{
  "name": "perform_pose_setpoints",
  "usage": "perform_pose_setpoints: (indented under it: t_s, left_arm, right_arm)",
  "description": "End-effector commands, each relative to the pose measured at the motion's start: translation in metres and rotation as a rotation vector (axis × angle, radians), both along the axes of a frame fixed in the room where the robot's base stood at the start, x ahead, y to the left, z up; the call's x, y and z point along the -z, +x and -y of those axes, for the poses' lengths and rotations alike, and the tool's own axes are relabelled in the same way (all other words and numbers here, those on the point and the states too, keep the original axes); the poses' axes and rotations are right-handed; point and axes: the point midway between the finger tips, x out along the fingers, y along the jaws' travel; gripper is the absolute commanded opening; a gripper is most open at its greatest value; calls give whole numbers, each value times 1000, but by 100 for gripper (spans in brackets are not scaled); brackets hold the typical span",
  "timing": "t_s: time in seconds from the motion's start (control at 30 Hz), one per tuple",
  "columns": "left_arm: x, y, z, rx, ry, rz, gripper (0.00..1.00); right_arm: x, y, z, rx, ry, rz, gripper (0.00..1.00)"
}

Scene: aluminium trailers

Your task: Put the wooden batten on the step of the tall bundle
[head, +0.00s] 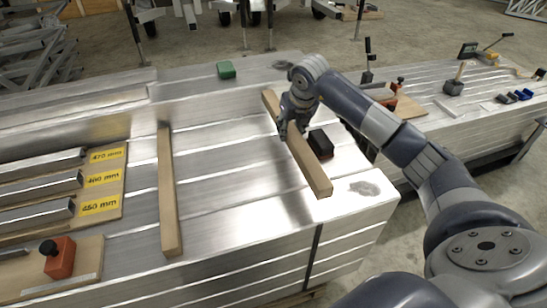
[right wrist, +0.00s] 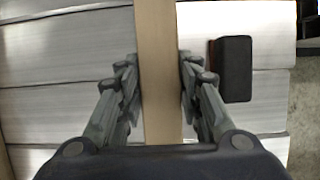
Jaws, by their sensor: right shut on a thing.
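A long wooden batten (head: 312,168) runs slantwise over the right part of the aluminium bundle (head: 225,150). My right gripper (head: 290,128) is shut on it near its middle. In the right wrist view the batten (right wrist: 158,40) passes between the fingers of the right gripper (right wrist: 158,92). I cannot tell whether its underside touches the bundle. A second wooden batten (head: 168,190) lies across the bundle to the left. A step edge runs along the back and left part of the bundle. My left gripper is not in view.
A black block (head: 320,143) lies close to the right of the held batten. A green box (head: 226,69) lies at the back. A labelled board with bars (head: 115,168) and a red block (head: 59,257) are at left. Another bundle (head: 475,108) with tools stands at right.

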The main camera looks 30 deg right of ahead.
Motion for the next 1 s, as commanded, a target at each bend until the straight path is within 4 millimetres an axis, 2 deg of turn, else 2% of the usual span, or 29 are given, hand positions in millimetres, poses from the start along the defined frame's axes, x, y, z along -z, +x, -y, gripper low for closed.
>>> perform_pose_setpoints:
  t_s: [0.03, 0.1, 0.33, 0.53, 0.87, 0.9, 0.97, 1.0]
  left_arm:
    - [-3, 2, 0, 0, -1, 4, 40]
    - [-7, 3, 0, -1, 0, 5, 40]
    - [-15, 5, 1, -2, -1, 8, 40]
    - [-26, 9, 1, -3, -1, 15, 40]
    - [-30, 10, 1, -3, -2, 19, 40]
    - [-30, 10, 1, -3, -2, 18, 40]
    - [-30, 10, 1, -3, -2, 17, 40]
    - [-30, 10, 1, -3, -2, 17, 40]
  right_arm:
    - [12, 0, 0, -1, 1, -1, 0]
    - [23, 0, -1, -3, 1, 0, 0]
    - [42, 0, 0, -4, 0, 2, 0]
    - [70, 0, -1, -4, 2, 0, 0]
    - [73, 0, 0, -4, 0, 3, 0]
    - [74, 0, 0, -4, 0, 0, 40]
    - [74, 0, 0, -4, 0, 0, 53]
    - [74, 0, 0, -4, 0, 0, 53]
